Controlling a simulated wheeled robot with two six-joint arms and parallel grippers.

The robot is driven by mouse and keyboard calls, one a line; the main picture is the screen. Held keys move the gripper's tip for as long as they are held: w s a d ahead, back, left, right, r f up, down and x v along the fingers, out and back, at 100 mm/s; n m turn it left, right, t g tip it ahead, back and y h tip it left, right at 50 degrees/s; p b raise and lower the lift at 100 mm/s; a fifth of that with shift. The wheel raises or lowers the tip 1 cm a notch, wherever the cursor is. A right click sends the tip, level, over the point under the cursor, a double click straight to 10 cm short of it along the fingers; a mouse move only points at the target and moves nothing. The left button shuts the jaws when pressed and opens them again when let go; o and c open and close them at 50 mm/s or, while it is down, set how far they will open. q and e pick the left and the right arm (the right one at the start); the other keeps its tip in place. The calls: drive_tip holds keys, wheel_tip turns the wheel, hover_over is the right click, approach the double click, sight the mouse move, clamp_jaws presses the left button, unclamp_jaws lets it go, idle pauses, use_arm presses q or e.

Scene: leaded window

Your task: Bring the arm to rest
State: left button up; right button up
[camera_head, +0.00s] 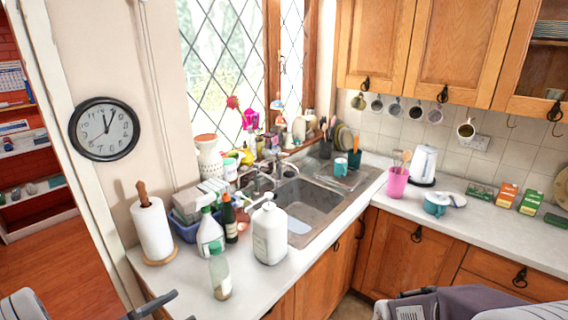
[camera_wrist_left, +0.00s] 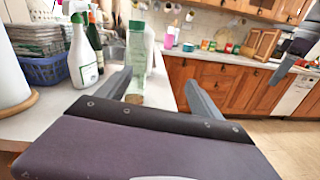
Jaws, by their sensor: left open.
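My left gripper (camera_head: 150,304) is at the lower left of the head view, near the counter's front left corner. In the left wrist view its two fingers (camera_wrist_left: 160,88) are spread wide with nothing held between them. A clear greenish bottle (camera_wrist_left: 137,50) stands upright on the counter beyond the fingers; in the head view this bottle (camera_head: 220,275) is right of the gripper and apart from it. Part of my right arm (camera_head: 450,304) fills the lower right of the head view, its fingertips out of frame. Part of it also shows at the right edge of the left wrist view.
A paper towel roll (camera_head: 152,230), a spray bottle (camera_head: 210,235), a dark bottle (camera_head: 229,220) and a large white bottle (camera_head: 269,234) crowd the left counter (camera_head: 185,293). A sink (camera_head: 305,200) lies behind. Wooden cabinets stand below the counter; open floor shows right in the wrist view.

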use_arm(q)
drive_tip(key=s+d+r+m+g+h, duration=0.1)
drive_tip(key=d+r+m+g+h, duration=0.1)
drive_tip(key=d+r+m+g, duration=0.3)
drive_tip(key=s+d+r+m+g+h, duration=0.1)
drive_tip(key=d+m+g, duration=0.1)
drive_tip(key=d, duration=0.6)
drive_tip(key=s+d+m+g+y, duration=0.2)
drive_tip(key=s+d+m+g, duration=0.5)
drive_tip(key=d, duration=0.1)
drive_tip(key=s+f+m+g+y, duration=0.2)
drive_tip(key=s+f+m+y, duration=0.2)
drive_tip(key=s+m+y, duration=0.4)
drive_tip(key=w+a+f+m+t+y, duration=0.1)
drive_tip(key=a+f+m+t+y, duration=0.1)
drive_tip(key=a, duration=0.3)
drive_tip(key=w+a+f+m+t+y, duration=0.1)
drive_tip(key=w+a+f+t+y, duration=0.1)
drive_tip(key=a, duration=0.4)
drive_tip(key=shift+w+m+y, duration=0.3)
drive_tip(key=shift+m+y, duration=0.1)
drive_tip(key=shift+y, duration=0.2)
drive_tip(key=shift+w+f, duration=0.1)
